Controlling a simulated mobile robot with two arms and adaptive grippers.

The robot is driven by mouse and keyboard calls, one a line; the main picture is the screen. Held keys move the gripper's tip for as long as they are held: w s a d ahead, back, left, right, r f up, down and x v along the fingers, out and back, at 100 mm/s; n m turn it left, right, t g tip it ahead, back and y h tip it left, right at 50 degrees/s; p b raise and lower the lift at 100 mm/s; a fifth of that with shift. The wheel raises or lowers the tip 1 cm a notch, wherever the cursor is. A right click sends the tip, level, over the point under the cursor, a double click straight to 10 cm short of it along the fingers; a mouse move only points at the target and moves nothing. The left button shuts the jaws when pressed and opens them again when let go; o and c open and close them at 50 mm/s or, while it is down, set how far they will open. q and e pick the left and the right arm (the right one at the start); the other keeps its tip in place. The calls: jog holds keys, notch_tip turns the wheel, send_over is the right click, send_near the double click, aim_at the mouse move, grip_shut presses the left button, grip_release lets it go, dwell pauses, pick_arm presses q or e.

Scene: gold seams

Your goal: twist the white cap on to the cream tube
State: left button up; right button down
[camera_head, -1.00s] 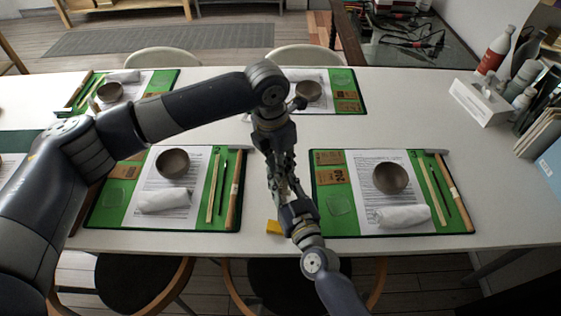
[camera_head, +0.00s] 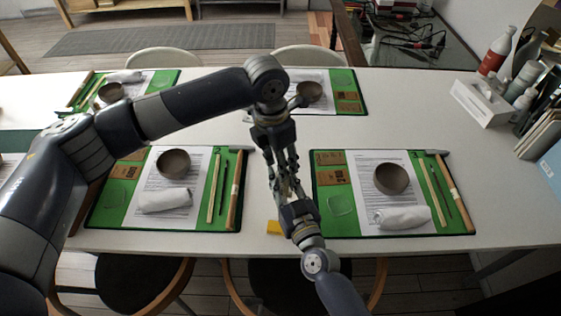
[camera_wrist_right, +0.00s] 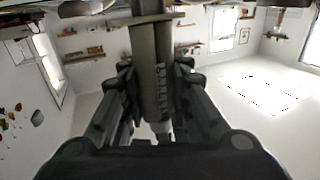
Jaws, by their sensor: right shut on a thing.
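My right gripper (camera_head: 288,192) points up from the near table edge. In the right wrist view it is shut on the cream tube (camera_wrist_right: 163,88), which looks dark olive in shadow, with lettering along its side. A small pale end shows low between the fingers (camera_wrist_right: 156,80). My left gripper (camera_head: 281,168) points down from above, its fingertips close over the right gripper. Whether its fingers hold anything is too small to tell. I cannot make out the white cap for sure; the grippers cover the place where they meet.
Green mats with bowls, rolled cloths and tools lie left (camera_head: 112,205) and right (camera_head: 330,225). A white box (camera_head: 482,102) and bottles stand far right. The table between the right mat and box is clear.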

pick_arm(q)
notch_tip(320, 180, up, 4)
jog(key=shift+f, duration=0.2)
